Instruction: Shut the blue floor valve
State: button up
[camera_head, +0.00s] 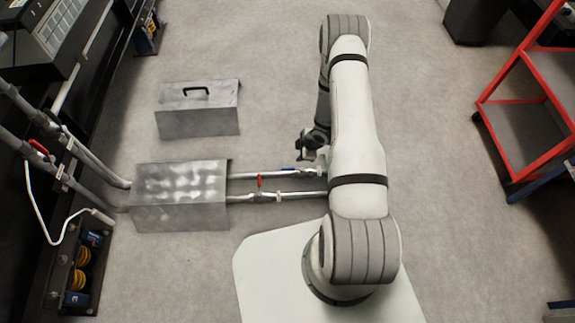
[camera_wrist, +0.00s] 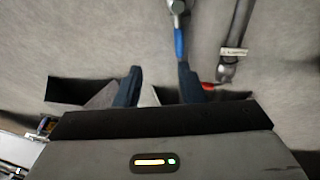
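The blue valve handle (camera_head: 288,169) lies in line with the upper of two floor pipes (camera_head: 262,175) in the head view, just left of my arm. In the wrist view the blue handle (camera_wrist: 179,42) runs down from its valve body (camera_wrist: 175,7) toward my right-hand finger. My gripper (camera_wrist: 161,82) is open, with its two dark fingers apart and nothing seen between them. The handle's near end meets or passes behind the tip of the right-hand finger; I cannot tell if they touch. In the head view my gripper (camera_head: 308,148) is small and partly hidden by my arm.
A red valve handle (camera_head: 259,182) stands across the lower pipe; it also shows in the wrist view (camera_wrist: 208,86). A metal cover box (camera_head: 180,218) sits over the pipes' left end. A grey toolbox (camera_head: 198,123) stands behind it. A red cart (camera_head: 492,102) is at right.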

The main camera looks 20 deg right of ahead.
aim_at(290, 169)
jog(key=shift+n+y, duration=0.4)
jog(key=a+f, duration=0.1)
jog(key=f, duration=0.2)
jog(key=a+f+b, duration=0.1)
jog(key=f, duration=0.2)
jog(key=a+f+b, duration=0.1)
jog(key=f, duration=0.2)
jog(key=shift+s+a, duration=0.2)
jog(key=shift+a, duration=0.05)
jog(key=shift+w+a+f+b, duration=0.25)
jog(key=shift+f+b, duration=0.15)
jog(key=shift+f, duration=0.1)
jog(key=shift+c, duration=0.6)
grip_shut()
jog(key=shift+r, duration=0.1)
